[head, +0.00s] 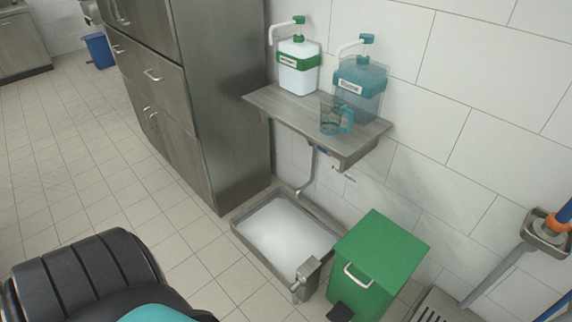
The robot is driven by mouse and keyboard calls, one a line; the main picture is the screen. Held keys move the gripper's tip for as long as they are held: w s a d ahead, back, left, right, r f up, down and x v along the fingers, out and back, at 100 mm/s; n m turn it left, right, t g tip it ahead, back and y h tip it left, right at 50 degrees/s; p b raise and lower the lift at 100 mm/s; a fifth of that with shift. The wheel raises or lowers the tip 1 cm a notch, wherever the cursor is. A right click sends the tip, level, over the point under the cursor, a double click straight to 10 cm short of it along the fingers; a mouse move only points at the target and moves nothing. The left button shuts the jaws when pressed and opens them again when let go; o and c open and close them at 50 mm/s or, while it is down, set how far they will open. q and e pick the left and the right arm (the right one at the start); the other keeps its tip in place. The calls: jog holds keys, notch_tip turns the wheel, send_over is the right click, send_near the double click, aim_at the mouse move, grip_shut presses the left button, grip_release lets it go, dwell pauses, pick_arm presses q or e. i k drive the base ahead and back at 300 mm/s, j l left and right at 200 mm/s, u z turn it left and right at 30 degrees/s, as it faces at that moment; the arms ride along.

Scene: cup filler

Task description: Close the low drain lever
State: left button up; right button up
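A low metal basin (239,239) stands on the floor below the shelf, its inside pale and whitish. A small grey metal fitting (309,272) with a short downward part sits at its front right corner. Neither of my grippers is in view.
A green pedal bin (381,255) stands close right of the basin. A tall cabinet (225,90) is left. Tiled floor left of the basin is clear.

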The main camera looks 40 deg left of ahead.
aim_at(295, 297)
jog(key=u, duration=1.2)
